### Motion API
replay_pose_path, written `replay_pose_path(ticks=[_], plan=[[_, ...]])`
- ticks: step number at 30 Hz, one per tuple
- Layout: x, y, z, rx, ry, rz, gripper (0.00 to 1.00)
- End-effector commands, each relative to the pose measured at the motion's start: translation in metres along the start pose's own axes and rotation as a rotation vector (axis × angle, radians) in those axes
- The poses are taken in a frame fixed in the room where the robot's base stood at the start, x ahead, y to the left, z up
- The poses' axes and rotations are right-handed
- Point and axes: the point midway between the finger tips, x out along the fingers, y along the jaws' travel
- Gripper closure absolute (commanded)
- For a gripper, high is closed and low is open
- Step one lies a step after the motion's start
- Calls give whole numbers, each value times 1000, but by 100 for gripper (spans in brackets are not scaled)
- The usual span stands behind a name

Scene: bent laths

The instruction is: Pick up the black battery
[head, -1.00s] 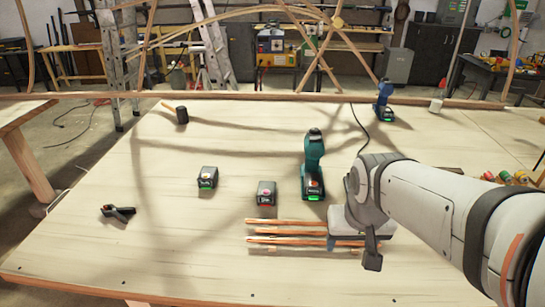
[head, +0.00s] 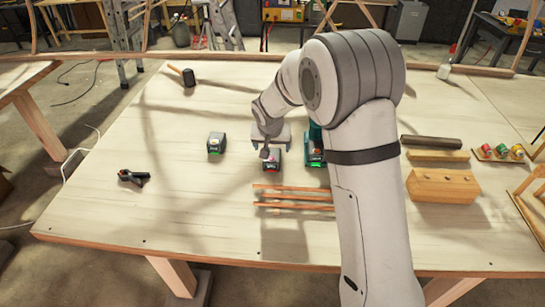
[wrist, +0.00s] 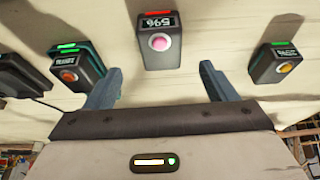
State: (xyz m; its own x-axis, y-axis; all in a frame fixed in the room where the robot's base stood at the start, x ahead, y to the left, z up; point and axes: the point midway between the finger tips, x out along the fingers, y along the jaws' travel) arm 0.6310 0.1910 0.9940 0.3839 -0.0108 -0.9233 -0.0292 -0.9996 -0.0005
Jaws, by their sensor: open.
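One black battery (head: 271,158) with a red light stands on the table's middle, partly behind my gripper (head: 268,146) in the head view. In the wrist view this battery (wrist: 160,50) shows a small display and a pink button. My gripper (wrist: 160,72) is open and empty there, its two fingers apart, with the battery just ahead and about centred between them. A second dark battery (head: 216,143) with a green light stands to the left; in the wrist view it is at the right (wrist: 273,66), with a yellow button.
Thin wooden laths (head: 292,197) lie in front. A black clamp (head: 133,177) and a mallet (head: 187,76) lie left. A wooden block (head: 442,186) is at right.

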Motion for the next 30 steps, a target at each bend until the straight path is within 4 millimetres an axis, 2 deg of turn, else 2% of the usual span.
replay_pose_path(ticks=[16,25,30], plan=[[60,-1,1,0,-3,2,22],[65,-1,1,2,-1,1,22],[65,0,1,2,-1,1,36]])
